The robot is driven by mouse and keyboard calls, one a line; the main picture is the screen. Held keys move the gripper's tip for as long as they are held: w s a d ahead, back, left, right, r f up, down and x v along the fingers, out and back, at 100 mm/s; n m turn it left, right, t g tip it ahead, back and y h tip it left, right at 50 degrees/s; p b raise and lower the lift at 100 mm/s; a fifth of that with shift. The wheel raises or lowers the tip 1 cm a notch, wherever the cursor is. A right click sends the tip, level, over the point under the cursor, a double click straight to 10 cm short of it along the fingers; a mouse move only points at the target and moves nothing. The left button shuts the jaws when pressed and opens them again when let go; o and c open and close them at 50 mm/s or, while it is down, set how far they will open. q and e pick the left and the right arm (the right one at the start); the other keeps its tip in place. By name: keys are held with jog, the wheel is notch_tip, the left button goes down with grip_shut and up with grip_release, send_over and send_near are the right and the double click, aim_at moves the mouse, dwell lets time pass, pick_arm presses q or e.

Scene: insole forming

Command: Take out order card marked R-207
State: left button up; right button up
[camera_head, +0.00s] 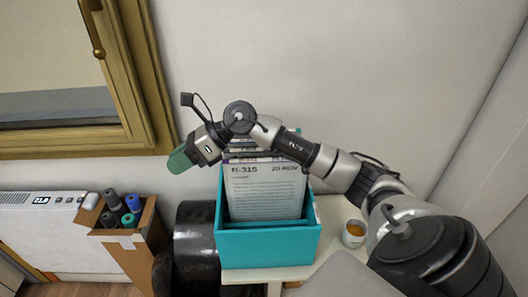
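A teal box (268,247) stands on a light table and holds several upright order cards. The front card (265,194) is marked R-315. More cards stand behind it, with only their top edges showing; I cannot read R-207 on any of them. My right arm crosses over the back of the box from the right. My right gripper (180,158), with a green end, is to the left of the cards, above and outside the box. Whether its fingers are open or shut does not show. My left gripper is not in view.
A cup with orange contents (353,234) stands on the table right of the box. A cardboard box (128,243) with several dark and coloured rolls stands at the left, beside a glossy black object (190,255). A white wall is behind, with a gold-framed window (150,80) at upper left.

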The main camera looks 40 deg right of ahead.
jog(key=d+r+g+h, duration=0.1)
jog(key=d+h, duration=0.2)
jog(key=d, duration=0.4)
jog(key=s+d+r+g+h, duration=0.1)
jog(key=d+h, duration=0.3)
jog(key=d, duration=0.4)
jog(key=s+d+r+g+h, duration=0.1)
jog(key=d+r+h, duration=0.1)
jog(key=d, duration=0.6)
jog(key=shift+s+d+g+h, duration=0.1)
jog(key=shift+s+g+h, duration=0.2)
jog(key=shift+h, duration=0.6)
jog(key=shift+s+d+f, duration=0.1)
jog(key=shift+d+f, duration=0.15)
jog(key=f, duration=0.3)
jog(key=f+p, duration=0.1)
jog(key=shift+w+a+f, duration=0.2)
jog(key=shift+w+f, duration=0.05)
notch_tip(320, 180, down, 5)
jog(key=shift+w+r+p, duration=0.1)
jog(key=shift+p, duration=1.15)
jog(key=shift+f, duration=0.45)
grip_shut()
